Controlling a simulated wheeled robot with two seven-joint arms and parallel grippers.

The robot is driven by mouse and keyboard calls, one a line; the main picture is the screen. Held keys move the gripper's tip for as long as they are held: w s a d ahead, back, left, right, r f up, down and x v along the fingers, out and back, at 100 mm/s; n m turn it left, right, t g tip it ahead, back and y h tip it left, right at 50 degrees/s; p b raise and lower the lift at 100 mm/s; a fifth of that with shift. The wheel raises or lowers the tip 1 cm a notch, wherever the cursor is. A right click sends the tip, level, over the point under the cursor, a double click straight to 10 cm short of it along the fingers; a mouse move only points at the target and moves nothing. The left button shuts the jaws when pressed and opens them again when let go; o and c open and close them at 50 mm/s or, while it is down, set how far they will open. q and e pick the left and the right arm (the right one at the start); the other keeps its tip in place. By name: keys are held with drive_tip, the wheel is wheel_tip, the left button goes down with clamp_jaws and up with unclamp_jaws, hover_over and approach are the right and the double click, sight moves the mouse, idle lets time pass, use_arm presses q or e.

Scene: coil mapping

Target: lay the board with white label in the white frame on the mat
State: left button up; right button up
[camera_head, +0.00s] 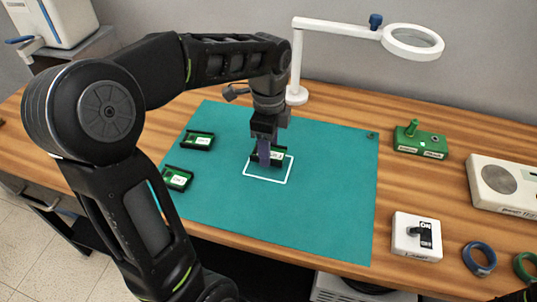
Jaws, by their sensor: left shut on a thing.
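My left gripper (264,160) points down over the middle of the teal mat (325,200) and is shut on a small dark board (256,157) with a white label. The fingers hide part of this board. The board is over the far part of the white frame (267,181) outlined on the mat; I cannot tell whether it touches the mat. The near part of the frame is bare.
Two green boards with pale labels, one farther back (197,140) and one nearer (177,178), lie on the mat's left. A magnifier lamp (297,94) stands behind. A green device (421,142), a white switch box (416,237) and a blue ring (479,259) are on the right.

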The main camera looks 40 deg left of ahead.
use_arm(q)
drive_tip(key=shift+f, duration=1.6)
drive_tip(key=shift+f, duration=0.15)
drive_tip(key=o, duration=1.3)
drive_tip(key=shift+o, duration=0.2)
wheel_tip(320, 180, up, 12)
drive_tip(key=shift+r+p, duration=0.2)
drive_tip(key=shift+p, duration=0.2)
